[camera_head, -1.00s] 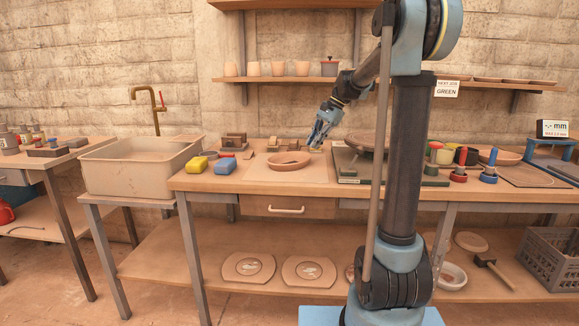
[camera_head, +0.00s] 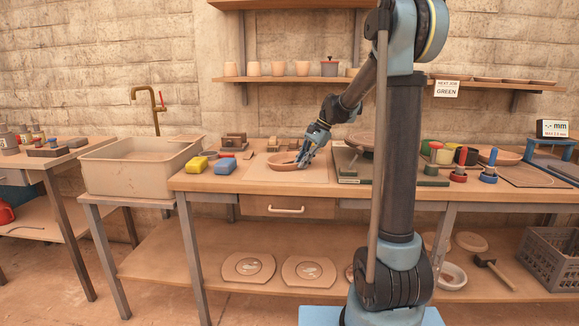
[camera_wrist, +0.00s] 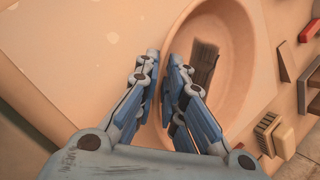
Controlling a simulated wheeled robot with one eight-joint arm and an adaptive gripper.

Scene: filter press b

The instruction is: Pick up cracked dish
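The dish (camera_head: 283,162) is a shallow oval clay bowl lying on a pale board (camera_head: 314,172) on the workbench. In the wrist view the dish (camera_wrist: 235,48) fills the upper middle, with a dark brown mark or strip (camera_wrist: 205,62) inside it that may be the crack or a shadow. My gripper (camera_head: 301,162) is at the dish's right side in the head view. In the wrist view my gripper (camera_wrist: 165,62) has its two blue fingers a small gap apart, with the dish's near rim between them or just below. Whether the fingers touch the rim I cannot tell.
A yellow sponge (camera_head: 197,165) and a blue block (camera_head: 225,166) lie left of the board. Small wooden tools (camera_head: 234,142) stand behind. A turntable (camera_head: 362,141) is close on the right. A sink (camera_head: 140,165) stands at the left.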

